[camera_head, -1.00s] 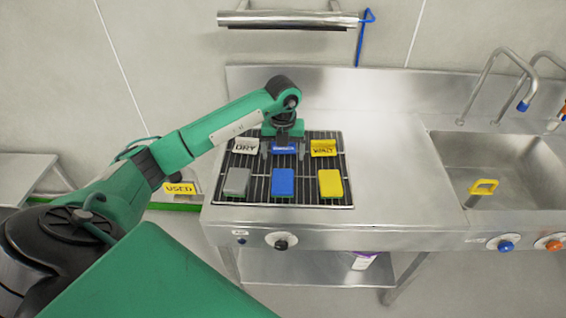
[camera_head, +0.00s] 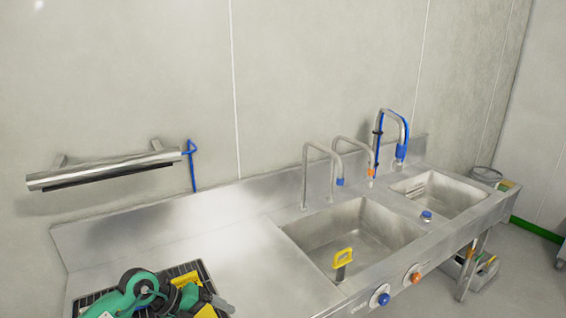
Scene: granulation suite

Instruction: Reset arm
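My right gripper is not in view.
A steel counter (camera_head: 260,280) runs right to a large sink (camera_head: 330,245) with a yellow-handled tool (camera_head: 342,259) in it. A smaller sink (camera_head: 440,195) lies beyond. Bent taps (camera_head: 304,180) rise behind them. A steel rail (camera_head: 105,168) with a blue hook (camera_head: 191,165) is on the wall.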

